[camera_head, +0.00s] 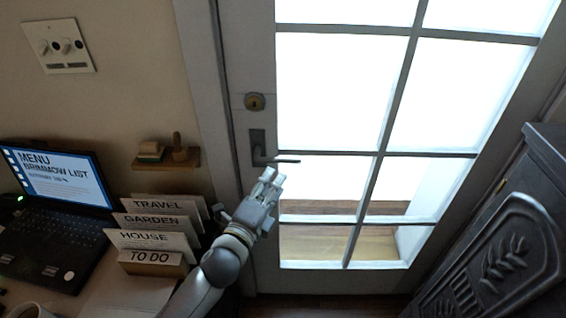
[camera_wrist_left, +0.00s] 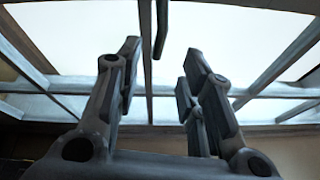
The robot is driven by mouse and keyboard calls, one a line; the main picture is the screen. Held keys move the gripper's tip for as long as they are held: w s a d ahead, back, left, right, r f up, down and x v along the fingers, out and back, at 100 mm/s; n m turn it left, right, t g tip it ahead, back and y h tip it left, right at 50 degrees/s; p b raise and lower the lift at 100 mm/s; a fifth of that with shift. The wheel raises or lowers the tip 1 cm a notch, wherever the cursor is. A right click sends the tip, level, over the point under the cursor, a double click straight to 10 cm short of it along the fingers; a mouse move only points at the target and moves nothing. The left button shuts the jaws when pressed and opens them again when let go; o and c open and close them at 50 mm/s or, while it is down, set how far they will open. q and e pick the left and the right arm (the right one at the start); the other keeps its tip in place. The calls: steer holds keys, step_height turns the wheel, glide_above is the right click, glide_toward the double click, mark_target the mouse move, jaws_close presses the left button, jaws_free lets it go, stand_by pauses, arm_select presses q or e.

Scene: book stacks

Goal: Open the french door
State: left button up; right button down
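The french door (camera_head: 263,215) stands in front of me and looks shut, with a grey frame and several bright glass panes. Its dark lever handle (camera_head: 276,161) sits on the left side of the door, below a round brass lock (camera_head: 255,101). My left gripper (camera_head: 270,176) is just below the handle, close to it. In the left wrist view its two fingers (camera_wrist_left: 160,80) are apart with nothing between them. A dark bar (camera_wrist_left: 161,30), which looks like the handle, shows beyond the fingertips. I cannot tell whether the gripper touches the handle. My right gripper is not in view.
A desk with a laptop (camera_head: 55,225), file dividers (camera_head: 160,222) and a small wall shelf (camera_head: 166,160) is on the left, close to my left arm. A dark carved cabinet (camera_head: 500,240) stands on the right. Some dark floor shows below the door.

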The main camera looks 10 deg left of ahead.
mark_target(287, 159)
arm_select(q)
steer(key=w, duration=0.3)
steer(key=w+d+p, duration=0.1)
steer(key=w, duration=0.5)
steer(key=shift+w+d, duration=0.3)
steer(key=shift+d, duration=0.1)
jaws_close()
